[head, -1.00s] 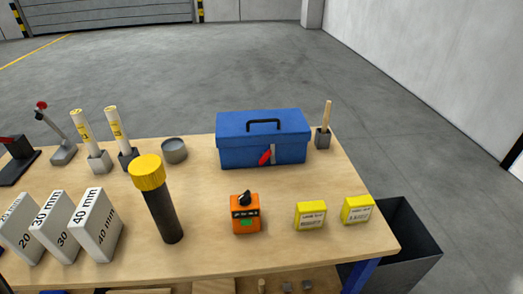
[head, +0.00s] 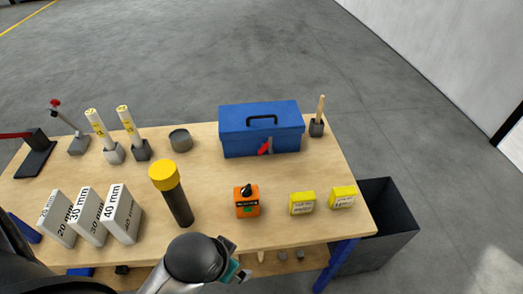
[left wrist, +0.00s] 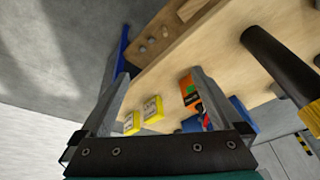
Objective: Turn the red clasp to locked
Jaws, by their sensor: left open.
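The red clasp (head: 265,149) is on the front of the closed blue toolbox (head: 236,144), at the back of the workbench. It slants from upper right to lower left beside a grey strip. In the left wrist view a bit of red, likely the clasp (left wrist: 206,122), shows partly hidden behind my right-hand finger, with blue toolbox parts around it. My left gripper (head: 238,271) is low at the bench's front edge, well short of the toolbox and apart from it. In the left wrist view my left gripper (left wrist: 160,75) has its fingers wide apart with nothing between the tips. My right gripper is out of view.
An orange device (head: 247,205) with a black knob and yellow boxes (head: 302,203) stand in front of the toolbox. A yellow-capped black cylinder (head: 178,205) and grey gauge blocks (head: 121,216) stand left. A dark bin (head: 384,230) is right of the bench.

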